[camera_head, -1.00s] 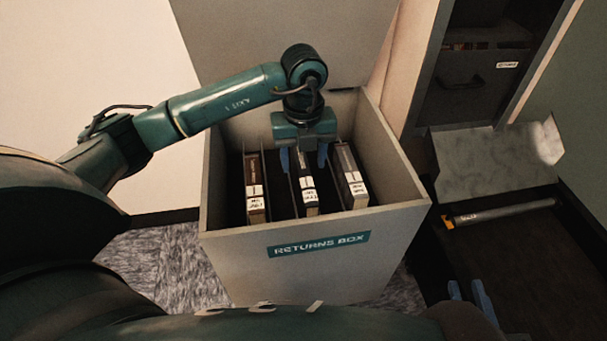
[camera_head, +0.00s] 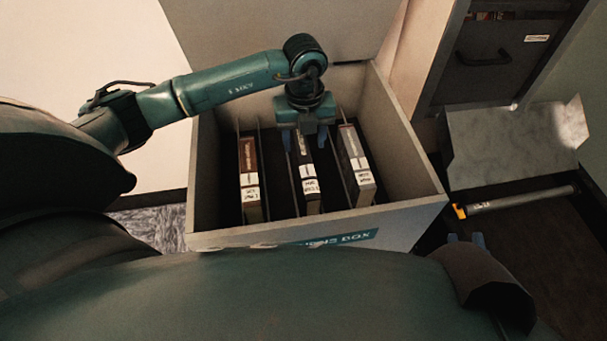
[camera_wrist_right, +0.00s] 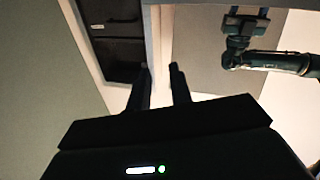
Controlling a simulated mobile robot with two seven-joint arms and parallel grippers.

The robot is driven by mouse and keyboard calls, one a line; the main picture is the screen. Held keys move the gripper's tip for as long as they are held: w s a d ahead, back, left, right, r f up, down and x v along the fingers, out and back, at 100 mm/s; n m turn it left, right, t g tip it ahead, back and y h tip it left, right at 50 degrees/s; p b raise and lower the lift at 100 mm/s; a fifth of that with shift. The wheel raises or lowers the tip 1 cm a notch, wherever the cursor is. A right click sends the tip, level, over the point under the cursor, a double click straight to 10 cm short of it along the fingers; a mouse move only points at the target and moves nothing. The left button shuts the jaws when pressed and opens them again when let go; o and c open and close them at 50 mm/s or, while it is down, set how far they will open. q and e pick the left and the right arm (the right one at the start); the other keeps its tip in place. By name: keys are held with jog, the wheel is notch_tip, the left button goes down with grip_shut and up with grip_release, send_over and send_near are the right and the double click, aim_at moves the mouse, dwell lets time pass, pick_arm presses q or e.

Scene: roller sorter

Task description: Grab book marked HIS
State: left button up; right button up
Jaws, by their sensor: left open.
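Three books stand upright in the slots of the returns box (camera_head: 210,238): a brown one (camera_head: 248,160) at left, a dark one (camera_head: 307,172) in the middle and a grey-brown one (camera_head: 354,155) at right. Each has a white label low on its spine, too small to read, so I cannot tell which is HIS. My left gripper (camera_head: 304,141) points down into the box, open, its fingers either side of the middle book's far part. My right gripper (camera_head: 466,239) is low at the right, outside the box. In the right wrist view its fingers (camera_wrist_right: 162,80) are apart and empty.
Thin dividers separate the slots, and the box walls rise around the books. A dark drawer cabinet (camera_head: 500,62) stands behind at right. A pale marbled panel (camera_head: 510,145) and a grey tube with a yellow end (camera_head: 520,200) lie right of the box.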

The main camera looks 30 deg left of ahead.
aim_at(304, 152)
pick_arm(q)
notch_tip(304, 152, down, 6)
jog(key=shift+r+b, duration=0.15)
jog(key=shift+b, duration=0.9)
jog(key=shift+c, duration=0.2)
jog(key=shift+r, duration=0.1)
grip_shut()
dwell(0.4)
